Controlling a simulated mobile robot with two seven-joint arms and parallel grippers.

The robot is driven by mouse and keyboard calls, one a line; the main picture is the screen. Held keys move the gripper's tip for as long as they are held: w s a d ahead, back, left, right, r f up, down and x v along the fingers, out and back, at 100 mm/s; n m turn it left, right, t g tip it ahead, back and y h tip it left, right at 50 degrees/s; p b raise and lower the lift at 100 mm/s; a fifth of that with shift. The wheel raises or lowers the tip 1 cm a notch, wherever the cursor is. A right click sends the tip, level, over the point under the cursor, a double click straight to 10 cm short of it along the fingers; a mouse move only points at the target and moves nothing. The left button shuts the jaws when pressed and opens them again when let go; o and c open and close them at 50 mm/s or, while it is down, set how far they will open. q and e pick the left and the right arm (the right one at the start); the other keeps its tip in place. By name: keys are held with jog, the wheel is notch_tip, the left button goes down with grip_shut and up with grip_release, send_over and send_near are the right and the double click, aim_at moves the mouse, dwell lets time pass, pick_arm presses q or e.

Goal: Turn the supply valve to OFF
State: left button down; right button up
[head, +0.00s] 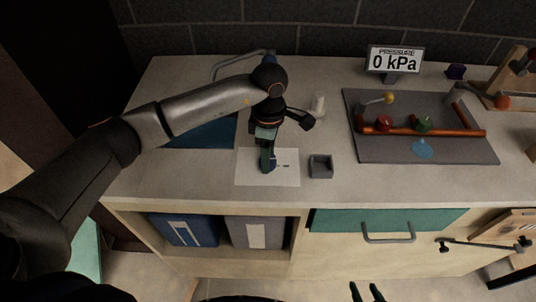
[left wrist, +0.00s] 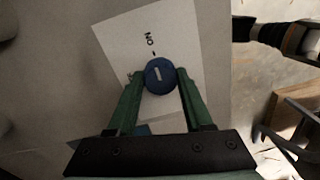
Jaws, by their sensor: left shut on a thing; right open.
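The supply valve shows in the left wrist view as a round blue knob (left wrist: 160,76) with a short white bar on its top. It sits on a white sheet (left wrist: 118,38). The letters "ON" and a small tick are printed just above the knob, and the bar points roughly toward them. Another mark at the knob's left is partly hidden by a finger. My left gripper (head: 268,168) points down over the sheet (head: 289,179) and is shut on the knob, one green finger on each side. My right gripper (head: 367,292) is open and empty at the bottom edge, before the cabinet.
A small grey open box (head: 320,167) stands just right of the sheet. Further right is a grey tray (head: 455,149) with copper pipe and coloured knobs. A display (head: 394,59) reads "0 kPa".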

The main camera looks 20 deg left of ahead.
pick_arm(q)
jog(key=n+b, duration=0.1)
jog(key=n, duration=0.2)
jog(key=shift+f+n+b, duration=0.1)
jog(key=shift+n+b, duration=0.2)
jog(key=n+b, duration=0.1)
jog(key=n, duration=0.4)
jog(key=n+b, duration=0.1)
jog(key=n, duration=0.4)
jog(key=shift+h, duration=0.3)
jog(key=shift+n+t+b, duration=0.3)
jog(key=shift+n+b, duration=0.15)
jog(key=shift+n, duration=1.65)
jog(key=shift+a, duration=0.1)
jog(key=shift+c, duration=1.5)
grip_release()
jog(key=shift+s, duration=0.1)
